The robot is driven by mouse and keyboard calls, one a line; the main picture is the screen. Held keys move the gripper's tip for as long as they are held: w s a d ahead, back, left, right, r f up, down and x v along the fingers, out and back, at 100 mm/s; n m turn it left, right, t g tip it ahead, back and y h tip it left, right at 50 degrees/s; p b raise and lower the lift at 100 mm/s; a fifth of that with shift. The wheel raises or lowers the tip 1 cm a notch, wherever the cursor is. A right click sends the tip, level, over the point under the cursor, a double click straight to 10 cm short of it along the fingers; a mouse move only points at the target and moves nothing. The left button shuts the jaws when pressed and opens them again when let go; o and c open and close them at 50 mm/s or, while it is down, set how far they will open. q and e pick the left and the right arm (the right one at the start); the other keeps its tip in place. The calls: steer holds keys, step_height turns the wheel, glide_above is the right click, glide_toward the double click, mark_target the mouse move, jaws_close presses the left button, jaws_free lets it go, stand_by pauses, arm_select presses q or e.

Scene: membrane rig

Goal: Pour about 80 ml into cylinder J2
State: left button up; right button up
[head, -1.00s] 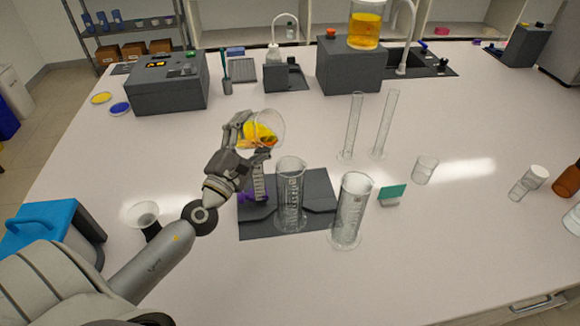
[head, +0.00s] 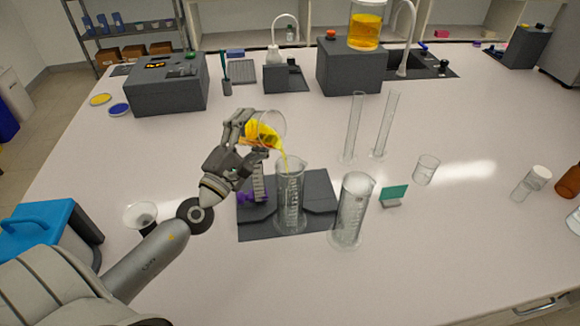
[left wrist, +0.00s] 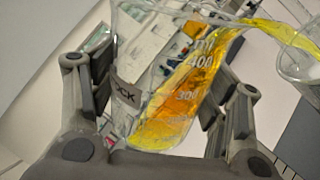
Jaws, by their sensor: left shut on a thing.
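My left gripper (head: 250,135) is shut on a glass beaker (head: 274,124) of yellow-orange liquid. The beaker is tilted to the right, its lip above the left large cylinder (head: 290,205) on the dark platform. A thin yellow stream (head: 285,158) runs from the lip to that cylinder's mouth. No yellow shows clearly inside the cylinder. In the left wrist view, the beaker (left wrist: 165,85) carries 300 and 400 marks and lettering ending "OCK"; the stream leaves toward a glass rim (left wrist: 298,65). A second large clear cylinder (head: 352,212) stands to the right. I cannot read which is J2. My right gripper is not in view.
The dark platform (head: 318,190) lies under the left cylinder. A green card (head: 394,192), a small beaker (head: 425,170) and two slim cylinders (head: 352,128) stand to the right. A funnel (head: 140,214) is beside my left arm. The front right of the table is clear.

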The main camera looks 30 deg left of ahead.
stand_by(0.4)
arm_select(q)
steer(key=shift+f+m+b, duration=0.1)
steer(key=shift+m+b, duration=0.35)
steer(key=shift+m, duration=0.05)
stand_by(0.5)
steer(key=shift+d+r+m+h, duration=0.3)
steer(key=shift+d+m+h, duration=0.1)
steer(key=shift+d+m, duration=0.15)
stand_by(0.7)
steer(key=shift+a+f, duration=0.1)
steer(key=shift+a, duration=0.05)
steer(key=n+p, duration=0.1)
steer(key=n, duration=0.1)
steer(key=a+r+n+y+p, duration=0.1)
steer(key=p, duration=0.1)
steer(key=shift+n+y, duration=0.3)
steer(key=shift+n, duration=0.05)
steer(key=shift+f+n+y, duration=0.3)
steer(key=shift+f+n, duration=0.65)
steer(key=shift+n, duration=0.05)
steer(key=shift+r+n+g+p, duration=0.25)
steer(key=shift+n+g+p, duration=0.05)
steer(key=shift+n+p, duration=0.35)
steer(key=shift+n+y, duration=0.25)
steer(key=shift+y, duration=0.15)
steer(key=shift+f, duration=0.1)
